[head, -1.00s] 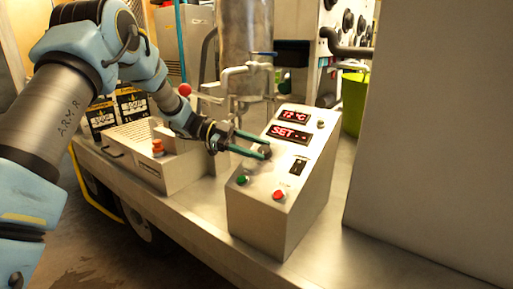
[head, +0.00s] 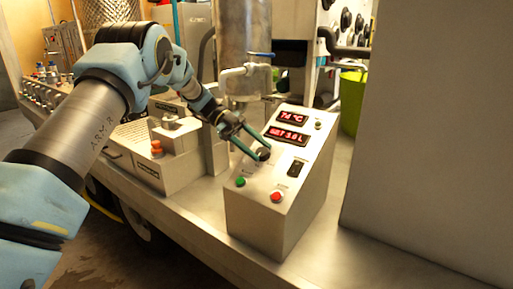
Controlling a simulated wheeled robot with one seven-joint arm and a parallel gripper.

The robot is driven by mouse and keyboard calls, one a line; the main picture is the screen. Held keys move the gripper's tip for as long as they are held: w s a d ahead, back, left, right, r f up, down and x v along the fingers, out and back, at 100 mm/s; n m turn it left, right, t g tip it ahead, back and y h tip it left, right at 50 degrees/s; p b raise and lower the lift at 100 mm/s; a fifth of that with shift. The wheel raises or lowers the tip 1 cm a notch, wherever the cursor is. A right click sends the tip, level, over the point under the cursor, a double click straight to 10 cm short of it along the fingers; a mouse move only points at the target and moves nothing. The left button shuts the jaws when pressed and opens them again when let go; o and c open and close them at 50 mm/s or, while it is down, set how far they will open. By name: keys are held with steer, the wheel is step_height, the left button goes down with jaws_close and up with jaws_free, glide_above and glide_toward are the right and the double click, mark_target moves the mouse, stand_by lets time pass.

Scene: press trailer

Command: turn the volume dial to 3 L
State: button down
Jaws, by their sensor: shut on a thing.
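The volume dial (head: 264,154) is a small dark knob on the sloping face of the grey control box (head: 262,220). My gripper (head: 257,154) reaches it from the upper left, with its green fingers closed around the dial. The fingers hide part of the dial and any marks beside it. Above the dial, the lower red display (head: 287,136) reads SET and a figure that looks like 3.6 L; its last digit is small and hard to tell. The upper display (head: 293,117) seems to read 74 °C.
A green button (head: 240,182), a red button (head: 277,196) and a black rocker switch (head: 295,169) sit close to the dial. A metal cylinder with pipes (head: 244,50) stands behind the box. A large pale panel (head: 430,140) fills the right. Bare trailer deck lies around the box.

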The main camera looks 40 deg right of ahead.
steer(key=shift+c, duration=1.8)
jaws_free()
